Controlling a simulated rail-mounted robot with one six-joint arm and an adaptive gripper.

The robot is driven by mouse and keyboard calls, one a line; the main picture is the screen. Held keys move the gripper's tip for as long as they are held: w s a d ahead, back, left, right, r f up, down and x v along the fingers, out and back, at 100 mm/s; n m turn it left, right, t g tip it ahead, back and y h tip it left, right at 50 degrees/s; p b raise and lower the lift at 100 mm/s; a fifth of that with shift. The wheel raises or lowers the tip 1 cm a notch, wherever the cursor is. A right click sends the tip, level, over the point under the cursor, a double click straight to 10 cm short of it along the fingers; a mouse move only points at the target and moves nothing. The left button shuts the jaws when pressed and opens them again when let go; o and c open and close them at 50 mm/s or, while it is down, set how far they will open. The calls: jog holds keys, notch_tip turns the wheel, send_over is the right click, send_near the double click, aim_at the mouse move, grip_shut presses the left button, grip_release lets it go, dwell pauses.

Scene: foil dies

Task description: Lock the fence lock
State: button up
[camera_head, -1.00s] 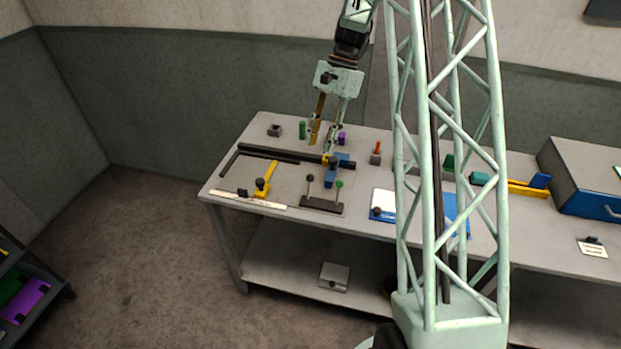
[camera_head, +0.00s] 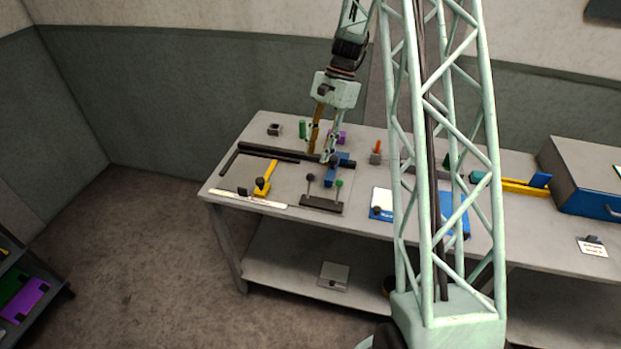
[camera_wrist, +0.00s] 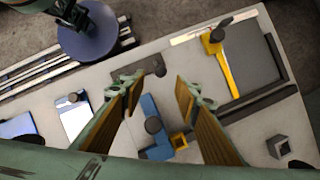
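The fence lock appears to be the blue piece (camera_head: 332,179) with a dark round knob, by the right end of the black fence bar (camera_head: 281,154). In the head view my fingers partly cover the knob.
A yellow arm with a black knob (camera_head: 264,183) lies on the plate to the left. A purple block (camera_head: 341,138), a green block (camera_head: 302,129) and a grey block with an orange pin (camera_head: 376,156) stand behind.

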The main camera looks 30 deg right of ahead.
aim_at(311, 178)
jog(key=x, duration=1)
jog(key=shift+f, duration=0.25)
jog(key=shift+c, duration=0.7)
grip_shut()
